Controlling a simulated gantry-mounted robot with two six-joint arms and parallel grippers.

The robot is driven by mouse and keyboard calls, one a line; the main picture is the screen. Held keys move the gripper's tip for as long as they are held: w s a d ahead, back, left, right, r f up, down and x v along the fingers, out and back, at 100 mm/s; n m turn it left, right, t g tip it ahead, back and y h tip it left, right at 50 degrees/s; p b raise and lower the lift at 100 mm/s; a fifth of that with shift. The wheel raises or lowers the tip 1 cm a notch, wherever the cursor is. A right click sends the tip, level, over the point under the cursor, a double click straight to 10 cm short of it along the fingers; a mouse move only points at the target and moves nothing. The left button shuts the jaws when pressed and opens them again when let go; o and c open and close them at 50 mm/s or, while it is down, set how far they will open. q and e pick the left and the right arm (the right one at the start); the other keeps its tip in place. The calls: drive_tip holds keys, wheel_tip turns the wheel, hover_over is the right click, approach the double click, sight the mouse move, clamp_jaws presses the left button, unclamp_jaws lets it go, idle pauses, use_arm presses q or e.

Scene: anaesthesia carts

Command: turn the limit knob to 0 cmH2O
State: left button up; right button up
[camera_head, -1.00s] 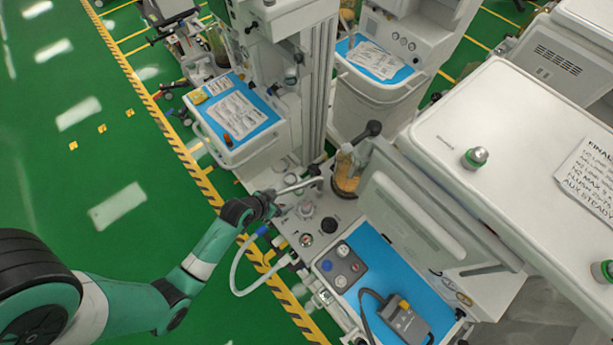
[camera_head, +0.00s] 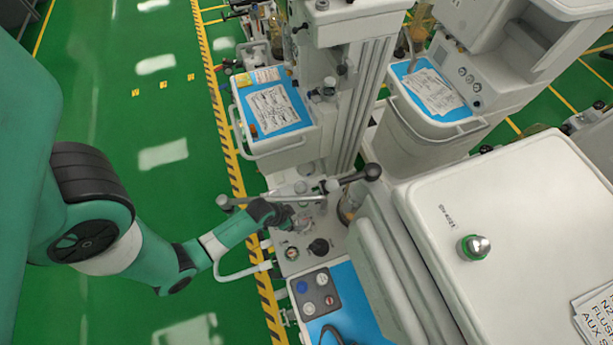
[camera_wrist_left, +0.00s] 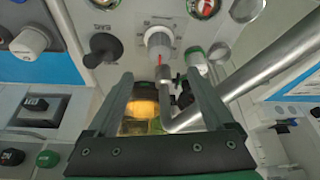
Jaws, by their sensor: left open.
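The limit knob is likely the pale ribbed knob (camera_wrist_left: 159,42) with a printed scale around it and a red mark below, at the top middle of the left wrist view. In the head view a pale knob (camera_head: 303,223) shows on the machine's panel, partly hidden by my gripper. My left gripper (camera_wrist_left: 160,76) is open and empty. Its two fingers point toward the knob, one to each side below it, and seem short of it. In the head view the left gripper (camera_head: 289,215) is beside the knob, its fingertips hard to make out. My right gripper is not in view.
A bent metal tube (camera_wrist_left: 255,85) crosses close to the right finger. A black knob (camera_wrist_left: 103,48) and a white-and-green knob (camera_wrist_left: 195,58) flank the pale knob. The blue-topped work surface (camera_head: 345,283) lies in front, and a grey cart top (camera_head: 520,200) stands at right.

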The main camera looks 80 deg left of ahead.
sight(303, 220)
use_arm(q)
drive_tip(key=b+x, duration=0.8)
drive_tip(key=x, duration=0.2)
drive_tip(key=shift+f, duration=0.35)
drive_tip(key=c, duration=1.4)
